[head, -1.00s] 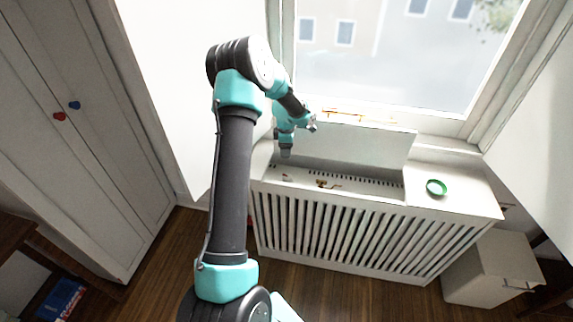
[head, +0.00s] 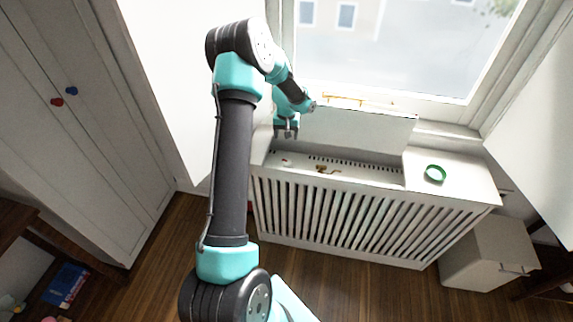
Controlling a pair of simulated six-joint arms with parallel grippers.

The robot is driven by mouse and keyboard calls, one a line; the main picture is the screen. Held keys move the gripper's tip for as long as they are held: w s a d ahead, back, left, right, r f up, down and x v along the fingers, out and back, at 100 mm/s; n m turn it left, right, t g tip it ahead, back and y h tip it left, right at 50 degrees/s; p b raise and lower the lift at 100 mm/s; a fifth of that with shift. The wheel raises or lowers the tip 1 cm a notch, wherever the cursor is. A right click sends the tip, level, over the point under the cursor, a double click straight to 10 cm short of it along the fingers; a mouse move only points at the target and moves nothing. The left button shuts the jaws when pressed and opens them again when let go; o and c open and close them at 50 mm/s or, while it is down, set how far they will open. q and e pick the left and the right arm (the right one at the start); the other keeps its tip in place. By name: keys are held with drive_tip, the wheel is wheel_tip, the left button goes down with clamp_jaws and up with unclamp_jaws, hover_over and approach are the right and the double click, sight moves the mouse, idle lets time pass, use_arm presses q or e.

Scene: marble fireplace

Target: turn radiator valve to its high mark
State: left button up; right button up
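The radiator stands under the window inside a white slatted cover (head: 345,222), whose top lid is tipped up. In the opening at the left end is a small whitish part with a red spot (head: 287,162), which looks like the valve knob. A brass-coloured fitting (head: 322,169) lies to its right. The marks on the knob are too small to read. My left gripper (head: 286,136) is above and behind the knob, apart from it. Its two fingers look spread, with nothing between them. My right gripper is out of view.
The raised lid (head: 360,130) stands close to the right of my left gripper. A white cabinet (head: 487,252) stands at right, and a wardrobe (head: 80,130) at left. The floor in front is clear.

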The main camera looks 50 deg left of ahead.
sight(287, 162)
use_arm(q)
drive_tip(key=m, duration=0.9)
drive_tip(key=shift+f, duration=0.15)
wheel_tip(287, 162, down, 17)
drive_tip(key=shift+f, duration=0.2)
idle(0.4)
drive_tip(key=shift+c, duration=0.4)
drive_tip(key=c, duration=0.8)
drive_tip(key=shift+d+n, duration=0.15)
drive_tip(key=shift+n, duration=2.15)
drive_tip(key=shift+c, duration=0.2)
